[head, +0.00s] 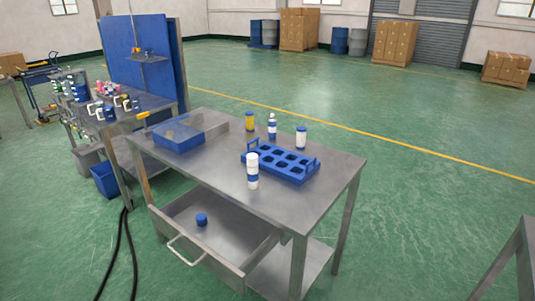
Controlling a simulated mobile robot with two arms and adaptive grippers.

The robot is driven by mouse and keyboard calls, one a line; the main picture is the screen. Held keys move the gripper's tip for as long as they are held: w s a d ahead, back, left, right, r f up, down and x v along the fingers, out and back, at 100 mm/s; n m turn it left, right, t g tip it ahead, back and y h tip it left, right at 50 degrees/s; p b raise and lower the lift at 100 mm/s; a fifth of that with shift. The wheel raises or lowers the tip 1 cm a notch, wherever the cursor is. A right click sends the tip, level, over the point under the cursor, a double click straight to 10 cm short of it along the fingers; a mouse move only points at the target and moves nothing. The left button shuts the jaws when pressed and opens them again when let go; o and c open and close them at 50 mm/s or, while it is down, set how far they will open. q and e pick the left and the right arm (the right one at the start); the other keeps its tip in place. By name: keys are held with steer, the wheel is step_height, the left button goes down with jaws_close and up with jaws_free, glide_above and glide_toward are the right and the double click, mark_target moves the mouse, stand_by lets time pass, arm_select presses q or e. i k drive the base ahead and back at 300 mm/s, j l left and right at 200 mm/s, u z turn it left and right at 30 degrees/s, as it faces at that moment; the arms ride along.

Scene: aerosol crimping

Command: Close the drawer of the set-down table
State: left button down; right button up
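The set-down table (215,165) is a grey metal table in the middle of the head view. Its drawer (228,232) is pulled out at the front, toward me and to the left. A pale bar handle (184,252) runs across the drawer front. A small blue round piece (201,219) lies inside the drawer. Neither of my grippers shows in the head view, so nothing is seen touching the handle or the drawer.
On the tabletop stand a blue rack (290,170), a blue bin (178,138), a white-and-blue can (252,171) and several smaller containers. A cluttered workbench (150,101) with a blue panel stands behind left. Black cables (124,250) lie left of the drawer.

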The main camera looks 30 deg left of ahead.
mark_target(234, 240)
steer(key=u, duration=1.55)
